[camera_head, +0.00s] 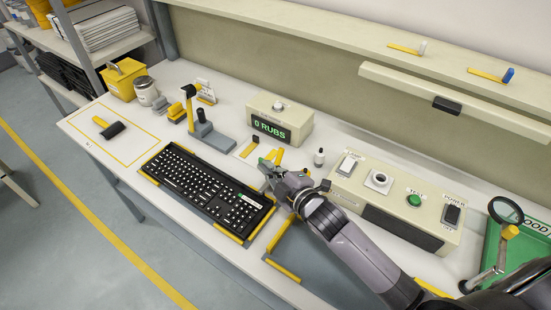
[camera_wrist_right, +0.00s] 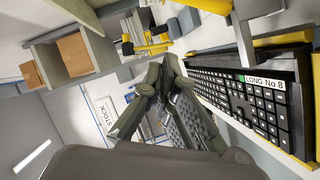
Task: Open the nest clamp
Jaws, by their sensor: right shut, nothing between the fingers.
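A black keyboard (camera_head: 206,190) lies in a nest with yellow edge pieces (camera_head: 230,236) on the white bench. It also shows at the right of the right wrist view (camera_wrist_right: 250,95), with a label reading "LONG No 8". My right gripper (camera_head: 268,169) is shut and empty beyond the keyboard's right end; its fingers also show in the right wrist view (camera_wrist_right: 166,72). A yellow part (camera_head: 278,156) shows just beyond the fingers, partly hidden by them. I cannot tell for sure which part is the nest clamp, or whether the fingers touch anything. My left gripper is out of view.
A grey mat (camera_head: 296,250) with yellow edges lies partly under my right arm. A grey stand (camera_head: 205,133) and a brush (camera_head: 109,127) are at left.

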